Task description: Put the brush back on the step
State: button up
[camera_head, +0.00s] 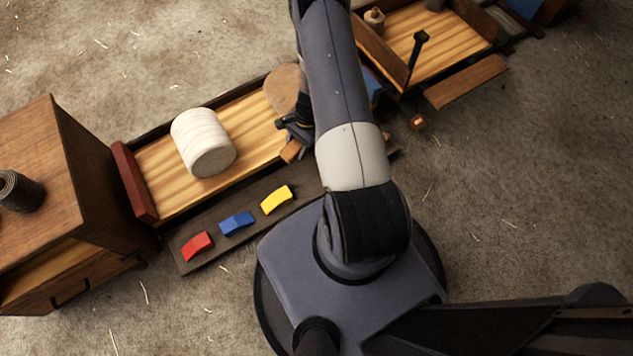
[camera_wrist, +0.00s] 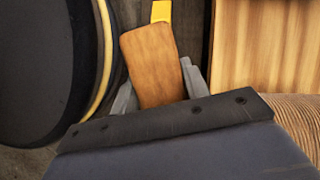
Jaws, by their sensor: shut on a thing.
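My gripper (camera_head: 293,138) is shut on a wooden block-like piece, which looks like the brush (camera_wrist: 152,62). In the wrist view the brush's flat brown wooden back stands up between the two grey fingers; no bristles show. In the head view only a small orange-brown end of it (camera_head: 291,151) shows below my gripper, partly hidden by my wrist. A long dark low board, which looks like the step (camera_head: 222,234), lies along the front of the wooden bench. The brush is over or near its right end; I cannot tell whether they touch.
Red (camera_head: 197,245), blue (camera_head: 237,222) and yellow (camera_head: 277,199) pieces lie on the board. A white roll (camera_head: 203,143) lies on the bench (camera_head: 160,187). A wooden cabinet (camera_head: 103,190) stands left. A round tan thing (camera_head: 281,86) is beside my gripper. Floor at right is mostly clear.

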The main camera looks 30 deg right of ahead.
aim_at(313, 181)
jog(key=d+f+m+t+b, duration=0.1)
jog(key=f+b, duration=0.3)
jog(key=f, duration=0.4)
jog(key=s+d+f+m+t+b, duration=0.1)
jog(key=d+f+m+b, duration=0.2)
jog(key=f, duration=0.6)
jog(key=s+d+f+m+t+b, duration=0.1)
jog(key=d+f+m+b, duration=0.1)
jog(key=f+b, duration=0.4)
notch_tip(313, 181, down, 3)
jog(key=shift+s+r+m, duration=0.1)
jog(key=shift+s+m, duration=0.05)
jog(key=shift+m, duration=0.65)
jog(key=shift+b, duration=0.3)
jog(key=shift+f, duration=0.25)
jog(key=o, duration=1.1)
jog(key=shift+r, duration=0.1)
jog(key=shift+o, duration=0.2)
jog(key=shift+r, duration=0.1)
jog(key=shift+r, duration=0.3)
jog(key=p+v, duration=0.5)
jog(key=v, duration=0.6)
jog(key=shift+r, duration=0.25)
